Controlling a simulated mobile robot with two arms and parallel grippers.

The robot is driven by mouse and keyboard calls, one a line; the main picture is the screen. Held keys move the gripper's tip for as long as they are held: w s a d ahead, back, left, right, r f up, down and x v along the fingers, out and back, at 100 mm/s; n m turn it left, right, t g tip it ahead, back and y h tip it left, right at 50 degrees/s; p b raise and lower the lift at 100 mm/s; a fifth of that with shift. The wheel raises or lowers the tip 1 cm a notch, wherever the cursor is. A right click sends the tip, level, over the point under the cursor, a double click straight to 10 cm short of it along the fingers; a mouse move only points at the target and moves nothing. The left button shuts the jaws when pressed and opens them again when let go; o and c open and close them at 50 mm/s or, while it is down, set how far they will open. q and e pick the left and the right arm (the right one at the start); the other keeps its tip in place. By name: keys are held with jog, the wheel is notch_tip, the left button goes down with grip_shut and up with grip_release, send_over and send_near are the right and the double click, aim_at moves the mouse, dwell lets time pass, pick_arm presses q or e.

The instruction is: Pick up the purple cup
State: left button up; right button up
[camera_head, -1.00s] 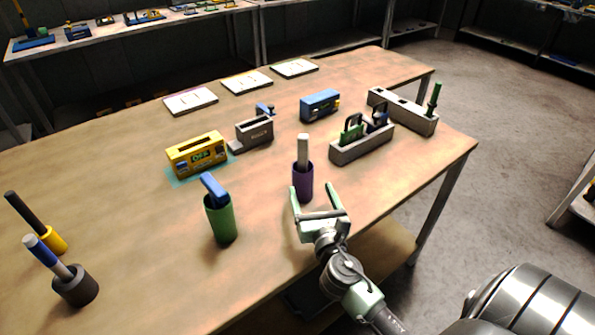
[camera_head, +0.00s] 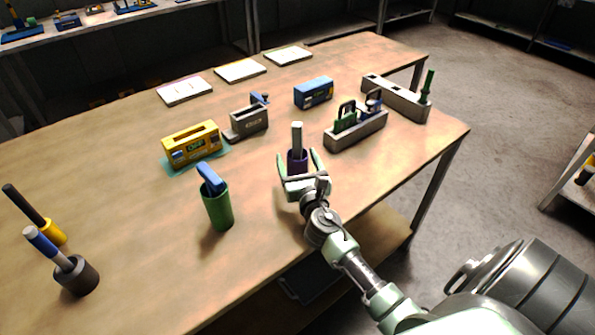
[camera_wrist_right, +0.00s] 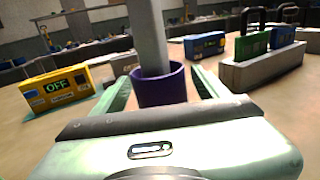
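The purple cup (camera_head: 298,163) stands upright on the table with a grey stick-like piece (camera_head: 297,138) standing in it. My right gripper (camera_head: 299,165) is open, with one finger on each side of the cup. In the right wrist view the cup (camera_wrist_right: 162,88) sits between the two fingers, with a gap visible at the right finger; I cannot tell whether the left finger touches it. The cup's lower part is hidden by the gripper body. My left gripper is not in view.
A green cup (camera_head: 218,210) with a blue-topped piece stands to the left. A yellow box (camera_head: 192,146) reading OFF, a grey holder (camera_head: 248,124), a blue box (camera_head: 313,93) and a grey tray (camera_head: 357,134) stand farther back. Bare table lies left of the cup.

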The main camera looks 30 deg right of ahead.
jog(key=c, duration=1)
jog(key=shift+r, duration=0.2)
jog(key=c, duration=0.3)
